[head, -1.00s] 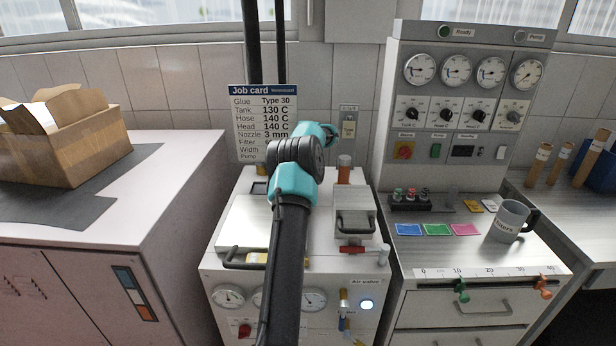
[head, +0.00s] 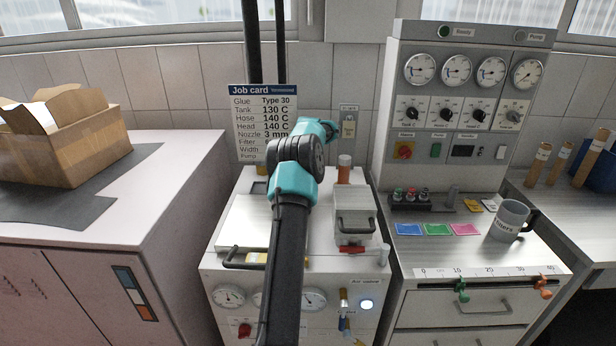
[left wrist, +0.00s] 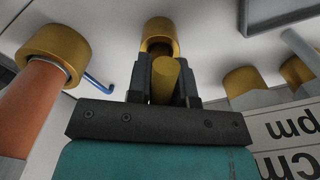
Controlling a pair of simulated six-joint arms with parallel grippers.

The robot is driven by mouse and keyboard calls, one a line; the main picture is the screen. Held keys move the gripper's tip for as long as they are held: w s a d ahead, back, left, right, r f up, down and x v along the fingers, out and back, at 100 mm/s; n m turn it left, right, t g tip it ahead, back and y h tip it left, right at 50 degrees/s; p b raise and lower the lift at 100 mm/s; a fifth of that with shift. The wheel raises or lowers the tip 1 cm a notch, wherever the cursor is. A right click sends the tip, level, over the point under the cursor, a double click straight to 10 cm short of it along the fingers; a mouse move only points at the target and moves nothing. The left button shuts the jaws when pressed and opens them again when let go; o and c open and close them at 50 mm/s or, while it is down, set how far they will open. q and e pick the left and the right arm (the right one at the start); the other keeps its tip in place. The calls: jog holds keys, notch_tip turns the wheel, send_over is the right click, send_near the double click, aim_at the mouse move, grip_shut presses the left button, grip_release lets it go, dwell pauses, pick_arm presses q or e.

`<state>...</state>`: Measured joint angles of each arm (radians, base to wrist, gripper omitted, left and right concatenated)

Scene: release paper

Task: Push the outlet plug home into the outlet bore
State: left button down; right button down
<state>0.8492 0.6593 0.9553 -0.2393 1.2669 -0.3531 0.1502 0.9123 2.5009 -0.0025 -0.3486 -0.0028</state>
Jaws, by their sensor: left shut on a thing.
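My left gripper (left wrist: 162,90) is shut on a brass plug, the outlet plug (left wrist: 166,74), in the left wrist view. Just beyond the plug's end is a brass collar (left wrist: 158,30) with a dark opening, seemingly the outlet bore. The plug looks roughly lined up with it. The fingers and plug cover the collar's lower part, so I cannot tell whether the plug has entered. In the head view my left arm reaches over the white glue unit (head: 232,262), and its gripper is hidden behind the arm. My right gripper is not in view.
Another brass collar with an orange hose (left wrist: 30,105) is close on the left, with a blue bent rod (left wrist: 98,84) beside it. More brass fittings (left wrist: 243,80) stand on the right. In the head view, a control console (head: 404,140) and a mug (head: 508,220) stand to the right.

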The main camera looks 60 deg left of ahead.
pick_arm(q)
jog(key=shift+r, duration=0.5)
jog(key=shift+f, duration=1.35)
dwell(1.3)
jog(key=c, duration=0.9)
grip_release()
jog(key=shift+f, duration=0.15)
jog(key=shift+c, duration=0.2)
jog(key=shift+w+r, duration=0.1)
jog(key=shift+r, duration=0.4)
notch_tip(320, 180, up, 17)
jog(key=shift+s+f, duration=0.15)
jog(key=shift+s, duration=0.05)
